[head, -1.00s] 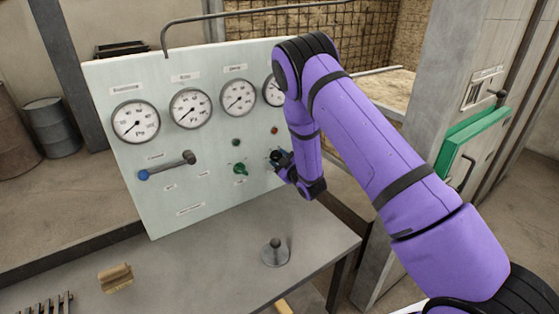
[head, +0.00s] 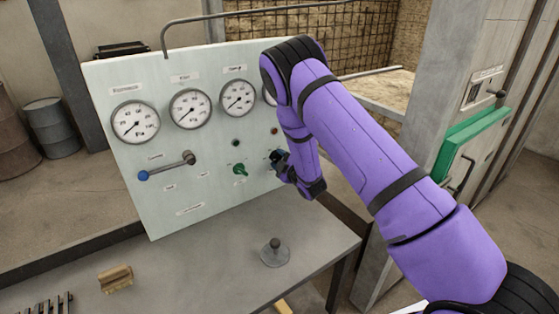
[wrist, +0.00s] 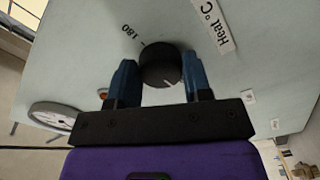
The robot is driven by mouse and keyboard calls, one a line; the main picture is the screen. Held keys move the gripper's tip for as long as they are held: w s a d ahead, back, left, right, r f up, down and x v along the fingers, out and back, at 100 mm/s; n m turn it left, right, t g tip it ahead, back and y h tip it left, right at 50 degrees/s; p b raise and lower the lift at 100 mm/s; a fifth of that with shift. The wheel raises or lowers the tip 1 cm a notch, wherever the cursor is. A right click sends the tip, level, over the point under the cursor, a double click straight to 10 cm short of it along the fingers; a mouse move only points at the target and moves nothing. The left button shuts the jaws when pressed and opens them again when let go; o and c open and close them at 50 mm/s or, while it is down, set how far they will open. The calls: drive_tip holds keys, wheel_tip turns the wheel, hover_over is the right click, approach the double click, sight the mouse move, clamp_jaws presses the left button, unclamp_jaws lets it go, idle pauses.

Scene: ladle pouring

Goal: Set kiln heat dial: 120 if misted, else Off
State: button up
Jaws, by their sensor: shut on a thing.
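The heat dial is a black round knob (wrist: 158,66) in the wrist view, with a white pointer line towards its lower right. A "Heat °C" label (wrist: 213,25) and a "180" mark (wrist: 131,32) lie near it on the panel. My gripper (head: 277,158) is at the panel's right side in the head view. Its blue fingers stand on both sides of the knob in the wrist view, shut on it. The other scale marks are hidden or out of view. In the head view, my arm and gripper mostly hide the dial.
The pale panel (head: 160,205) carries several gauges; my arm partly covers the right one. A green knob (head: 240,169) sits left of my gripper, and a lever with a blue end (head: 143,175) farther left. A grey bench (head: 215,265) holds a stamp-like metal object (head: 274,255) and a wooden block (head: 116,279).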

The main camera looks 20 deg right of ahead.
drive_tip(key=shift+f, duration=0.1)
drive_tip(key=o, duration=0.9)
drive_tip(key=v, duration=1)
drive_tip(key=shift+s, duration=0.4)
drive_tip(key=shift+d, duration=0.1)
